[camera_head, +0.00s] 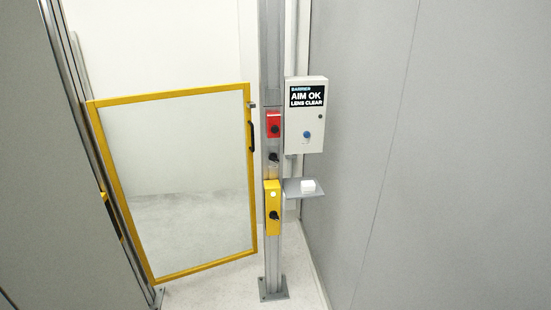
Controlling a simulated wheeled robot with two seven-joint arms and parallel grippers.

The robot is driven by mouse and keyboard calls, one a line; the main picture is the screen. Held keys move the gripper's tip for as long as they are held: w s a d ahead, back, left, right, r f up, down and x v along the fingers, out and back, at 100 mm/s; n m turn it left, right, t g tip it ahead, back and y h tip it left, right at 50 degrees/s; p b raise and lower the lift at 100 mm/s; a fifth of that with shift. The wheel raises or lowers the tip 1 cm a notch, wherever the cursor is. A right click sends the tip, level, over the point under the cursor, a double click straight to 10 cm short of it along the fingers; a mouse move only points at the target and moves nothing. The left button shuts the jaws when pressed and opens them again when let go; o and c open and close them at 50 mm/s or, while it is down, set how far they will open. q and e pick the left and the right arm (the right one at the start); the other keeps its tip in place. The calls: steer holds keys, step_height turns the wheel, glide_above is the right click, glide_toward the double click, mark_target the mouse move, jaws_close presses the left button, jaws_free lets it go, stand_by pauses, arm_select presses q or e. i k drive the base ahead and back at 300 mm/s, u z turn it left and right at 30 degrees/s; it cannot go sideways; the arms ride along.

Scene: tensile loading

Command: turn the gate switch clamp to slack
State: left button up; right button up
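A grey metal post (271,60) stands right of the gate. A red switch box (273,118) with a dark knob is mounted on it. A small black knob (273,157) sits on the post just below the red box; it may be the clamp, but its setting is too small to read. A yellow box (272,200) with a white button and a black knob (274,215) is lower on the post. The yellow-framed gate (170,96) has a black handle (251,136) on its right side. Neither of my grippers is in view.
A white cabinet (305,145) reading "AIM OK LENS CLEAR" has a blue knob (306,134). Below it, a grey shelf (293,192) holds a small white block (308,185). A grey wall (430,160) bounds the right side. The pale floor before the post looks clear.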

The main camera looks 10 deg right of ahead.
mark_target(273, 157)
steer(key=i, duration=2.15)
steer(key=z, duration=0.55)
